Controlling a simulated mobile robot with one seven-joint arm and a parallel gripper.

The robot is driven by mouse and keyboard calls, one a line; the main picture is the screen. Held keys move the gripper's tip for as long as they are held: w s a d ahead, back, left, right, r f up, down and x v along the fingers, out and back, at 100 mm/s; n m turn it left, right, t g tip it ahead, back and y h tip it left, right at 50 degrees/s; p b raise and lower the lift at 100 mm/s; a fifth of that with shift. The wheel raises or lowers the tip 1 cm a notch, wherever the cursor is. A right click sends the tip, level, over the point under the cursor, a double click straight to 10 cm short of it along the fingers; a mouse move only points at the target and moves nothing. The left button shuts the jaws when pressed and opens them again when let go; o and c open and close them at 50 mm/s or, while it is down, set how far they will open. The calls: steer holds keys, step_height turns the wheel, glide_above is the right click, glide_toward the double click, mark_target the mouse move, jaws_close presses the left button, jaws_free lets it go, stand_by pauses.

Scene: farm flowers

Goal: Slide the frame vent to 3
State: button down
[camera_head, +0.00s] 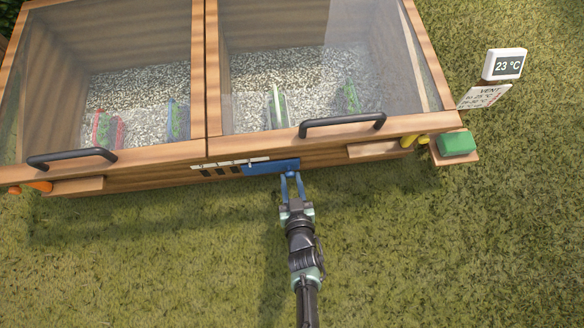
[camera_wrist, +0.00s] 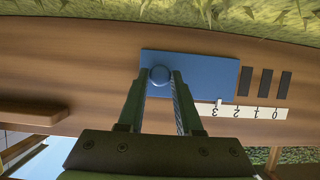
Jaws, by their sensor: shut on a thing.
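The frame vent is a blue sliding plate (camera_head: 262,168) on the front wooden board of the cold frame. It also shows in the wrist view (camera_wrist: 205,72), where the scene appears upside down. My gripper (camera_head: 291,176) is shut on the plate's round blue knob (camera_wrist: 159,75), with one finger on each side. A white scale strip (camera_wrist: 255,111) numbered 0 to 3 runs along the plate. A small pale pointer at the plate's edge (camera_wrist: 219,98) is at or very near the 3. Several dark vent slots (camera_wrist: 265,83) lie uncovered beside the plate.
Two black handles (camera_head: 343,124) (camera_head: 72,157) are on the glazed lids. A display (camera_head: 504,65) reads 23 °C above a vent card (camera_head: 484,96). The grass in front is clear.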

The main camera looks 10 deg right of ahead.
steer(key=c, duration=0.6)
jaws_free()
steer(key=shift+d, duration=0.25)
steer(key=shift+s, duration=0.1)
steer(key=p+v, duration=0.7)
steer(key=v, duration=0.5)
steer(key=shift+s+r, duration=0.2)
steer(key=shift+s, duration=0.15)
